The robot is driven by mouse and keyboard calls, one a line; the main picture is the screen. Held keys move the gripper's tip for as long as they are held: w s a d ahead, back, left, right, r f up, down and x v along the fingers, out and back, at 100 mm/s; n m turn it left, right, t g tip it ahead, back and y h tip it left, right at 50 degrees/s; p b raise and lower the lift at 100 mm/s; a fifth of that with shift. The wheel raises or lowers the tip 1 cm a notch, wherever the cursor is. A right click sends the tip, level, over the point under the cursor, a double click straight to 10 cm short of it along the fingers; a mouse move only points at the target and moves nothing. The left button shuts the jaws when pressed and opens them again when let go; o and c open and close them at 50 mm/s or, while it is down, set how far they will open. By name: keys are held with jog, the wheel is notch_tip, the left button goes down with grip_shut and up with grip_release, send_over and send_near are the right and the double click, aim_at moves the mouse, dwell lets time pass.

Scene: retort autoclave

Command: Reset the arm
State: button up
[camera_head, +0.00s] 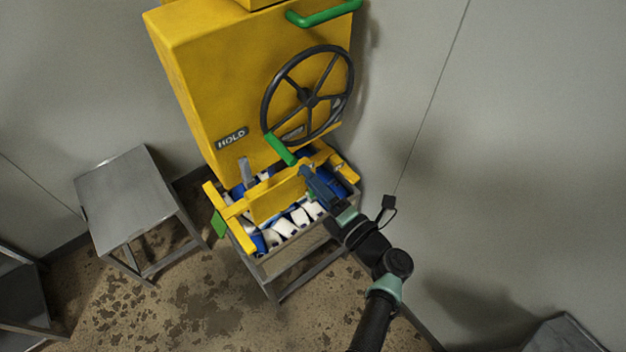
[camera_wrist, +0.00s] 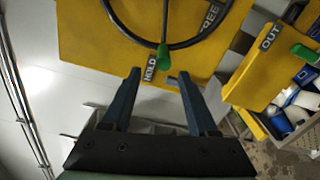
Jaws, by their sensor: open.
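My gripper (camera_head: 312,184) is at the end of my arm, above the right side of the basket under the yellow machine. In the wrist view my gripper (camera_wrist: 158,80) shows two blue fingers spread apart with nothing between them. Beyond the fingertips are the yellow machine front, a "HOLD" label and a green knob (camera_wrist: 163,57) on the dark wheel (camera_wrist: 178,44). I cannot tell from the wrist view how far the fingertips are from the knob.
The yellow autoclave (camera_head: 205,75) carries a handwheel (camera_head: 310,95) and a green handle (camera_head: 325,13). Below it, a frame holds a basket (camera_head: 290,255) with several white and blue containers. A steel table (camera_head: 125,200) stands left. A grey wall is close on the right.

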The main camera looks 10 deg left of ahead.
dwell(0.6)
jog(key=w+d+r+n+t+h+b, duration=0.1)
jog(key=w+r+n+t+h+b, duration=0.15)
jog(key=r+n, duration=1.05)
jog(key=w+d+r+n+t+h+b, duration=0.15)
jog(key=w+r+n+h+b, duration=0.25)
jog(key=r+n, duration=0.9)
jog(key=s+d+r+n+t+h+b, duration=0.1)
jog(key=s+r+n+t+h+b, duration=0.1)
jog(key=s+r+n+t, duration=0.3)
jog(key=s+d+r+n+t+h+b, duration=0.1)
jog(key=s+r+n+t+h, duration=0.3)
jog(key=s+r+n, duration=0.7)
jog(key=s+d+r+t, duration=0.1)
jog(key=s+r, duration=0.3)
jog(key=r, duration=0.3)
jog(key=shift+s+r+t+b, duration=0.3)
jog(key=shift+r+b, duration=0.1)
